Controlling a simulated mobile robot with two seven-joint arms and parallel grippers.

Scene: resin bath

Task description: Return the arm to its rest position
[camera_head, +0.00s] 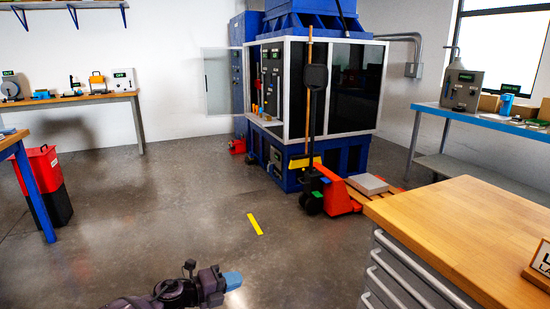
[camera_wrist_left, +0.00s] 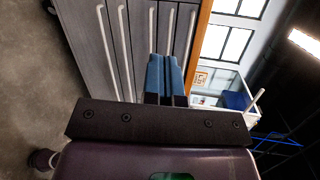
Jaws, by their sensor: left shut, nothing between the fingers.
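My left arm comes in at the bottom of the head view, held low over the floor. My left gripper (camera_head: 233,281) has blue fingertips and points to the right. In the left wrist view the blue fingers (camera_wrist_left: 166,74) lie together, shut, with nothing between them. My right gripper is in neither view.
A wooden-topped drawer cabinet (camera_head: 480,220) stands at the right; its grey drawer fronts (camera_wrist_left: 118,45) also show in the wrist view. An orange pallet jack (camera_head: 338,196) stands before the blue machine (camera_head: 290,176). Bare floor with a yellow strip (camera_head: 255,224) surrounds the gripper.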

